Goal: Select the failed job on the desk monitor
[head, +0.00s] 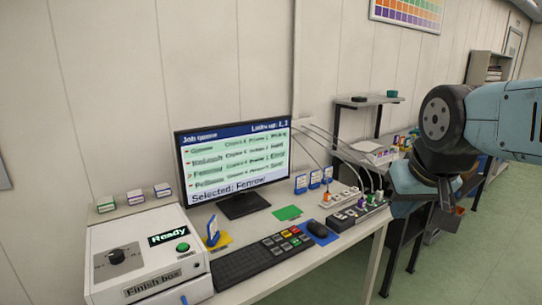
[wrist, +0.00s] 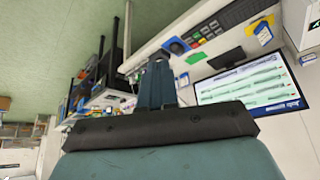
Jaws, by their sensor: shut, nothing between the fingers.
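The desk monitor (head: 235,165) stands on the white desk, showing a "Job queue" list of several rows, with "Links up: 2, 3" at the top right. Its bottom line reads "Selected: Fenrow". Small reddish marks stand left of some rows; the row text is too small to read for certain. The monitor also shows upside down in the wrist view (wrist: 250,85). The dark keyboard (head: 260,257) with coloured keys lies in front of it, beside a mouse (head: 317,229) on a blue pad. My gripper (wrist: 157,66) is shut and empty, away from the desk items.
A white "Finish box" (head: 145,255) with a dial, green button and "Ready" display stands at the left. Power strips (head: 355,207) with cables sit right of the monitor. Green floor is open at the right.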

